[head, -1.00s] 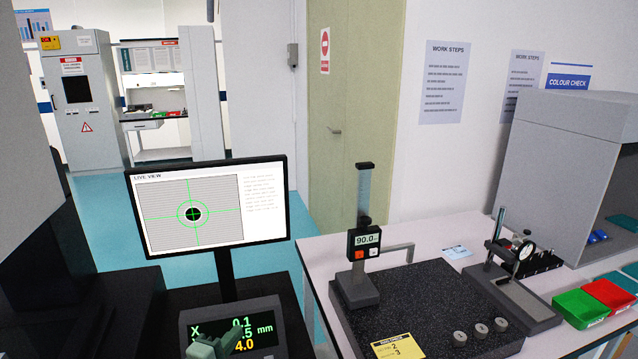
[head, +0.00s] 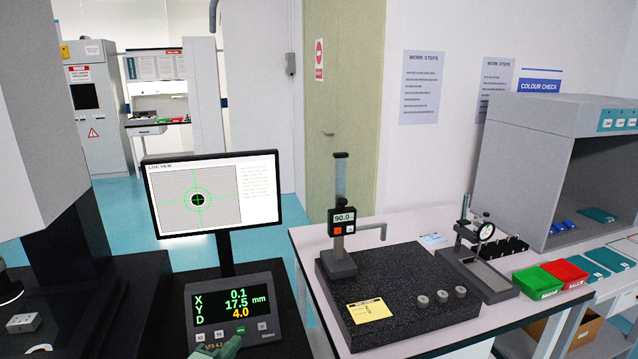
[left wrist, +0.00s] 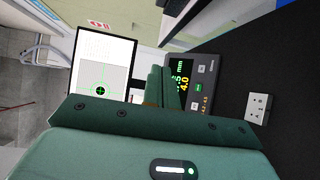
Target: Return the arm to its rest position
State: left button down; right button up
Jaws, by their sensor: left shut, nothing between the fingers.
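My left gripper (head: 229,346) is green and shows at the bottom edge of the head view, in front of the lower edge of the readout box (head: 262,327). Its fingers (left wrist: 164,88) are closed together with nothing between them in the left wrist view. The readout box shows X 0.1, Y 17.5 mm and D 4.0, with a row of buttons below. I cannot tell whether the fingertips touch it. Most of my left arm is out of the head view. My right gripper is not in view.
A monitor (head: 212,195) with a green crosshair stands behind the readout box. A pale block with holes (head: 24,323) lies on the black bench at left. A granite plate (head: 408,299) with a height gauge (head: 341,222) stands at right. Floor shows between the benches.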

pick_arm(q)
jog(key=s+a+f+m+g+y+b, duration=0.1)
jog(key=s+a+f+m+g, duration=0.15)
jog(key=s+f, duration=0.65)
jog(key=s+a+f+m+g+y, duration=0.1)
jog(key=s+f+m+g, duration=0.3)
jog(key=f, duration=0.9)
jog(key=s+a+f+m+g+y+b, duration=0.1)
jog(key=s+a+f+m+y, duration=0.1)
jog(key=s+f, duration=0.75)
jog(key=s+f+m+g, duration=0.2)
jog(key=s+f, duration=0.3)
jog(key=s, duration=0.7)
jog(key=s+a+f+m+g+y+b, duration=0.1)
jog(key=s+f+m+g, duration=0.2)
jog(key=s, duration=0.9)
jog(key=s+f+m+g, duration=0.3)
jog(key=s+f+m, duration=0.2)
jog(key=s, duration=0.8)
jog(key=shift+a+f, duration=0.25)
jog(key=shift+f, duration=0.65)
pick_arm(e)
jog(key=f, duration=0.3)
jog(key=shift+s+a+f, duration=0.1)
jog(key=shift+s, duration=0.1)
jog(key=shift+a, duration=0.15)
